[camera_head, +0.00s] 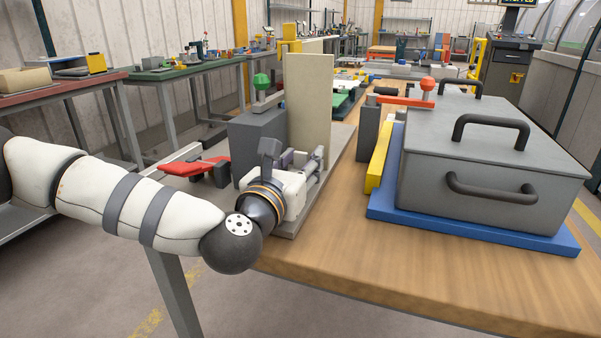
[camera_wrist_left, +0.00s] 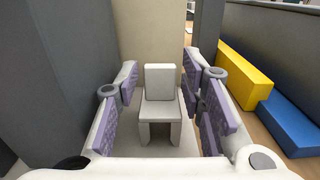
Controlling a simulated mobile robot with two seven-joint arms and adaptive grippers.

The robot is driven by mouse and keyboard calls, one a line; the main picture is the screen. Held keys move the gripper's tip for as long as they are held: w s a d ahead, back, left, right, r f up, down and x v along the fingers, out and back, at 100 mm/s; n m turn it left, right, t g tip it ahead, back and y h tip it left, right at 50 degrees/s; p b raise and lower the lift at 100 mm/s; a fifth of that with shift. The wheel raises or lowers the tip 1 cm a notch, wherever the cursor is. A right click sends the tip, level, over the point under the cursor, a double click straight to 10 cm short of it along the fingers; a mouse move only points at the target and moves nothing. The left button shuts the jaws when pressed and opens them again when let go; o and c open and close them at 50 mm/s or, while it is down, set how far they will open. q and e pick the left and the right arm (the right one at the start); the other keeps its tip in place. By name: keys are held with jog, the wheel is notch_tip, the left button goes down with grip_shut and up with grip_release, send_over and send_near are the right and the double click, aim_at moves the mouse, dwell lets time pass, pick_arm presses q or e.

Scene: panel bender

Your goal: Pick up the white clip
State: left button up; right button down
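The white clip (camera_wrist_left: 160,106) is a small, pale, chair-shaped block in the middle of the left wrist view. It stands upright on a light grey surface in front of a beige panel (camera_wrist_left: 150,30). My left gripper (camera_head: 301,160) is open, and its purple-padded fingers (camera_wrist_left: 162,84) stand on either side of the clip with gaps. No contact shows. In the head view the gripper reaches towards the beige panel (camera_head: 310,100), and I cannot make out the clip there. My right gripper is not in view.
A dark grey block (camera_head: 257,148) stands close to the left of my gripper. To the right are a yellow bar (camera_head: 379,157) and a grey lidded box (camera_head: 480,165) on a blue base (camera_head: 470,234). A red-handled part (camera_head: 195,167) lies left. The wooden table's front (camera_head: 400,275) is clear.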

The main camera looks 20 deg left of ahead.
pick_arm(q)
jog(key=c, duration=0.5)
jog(key=shift+c, duration=0.2)
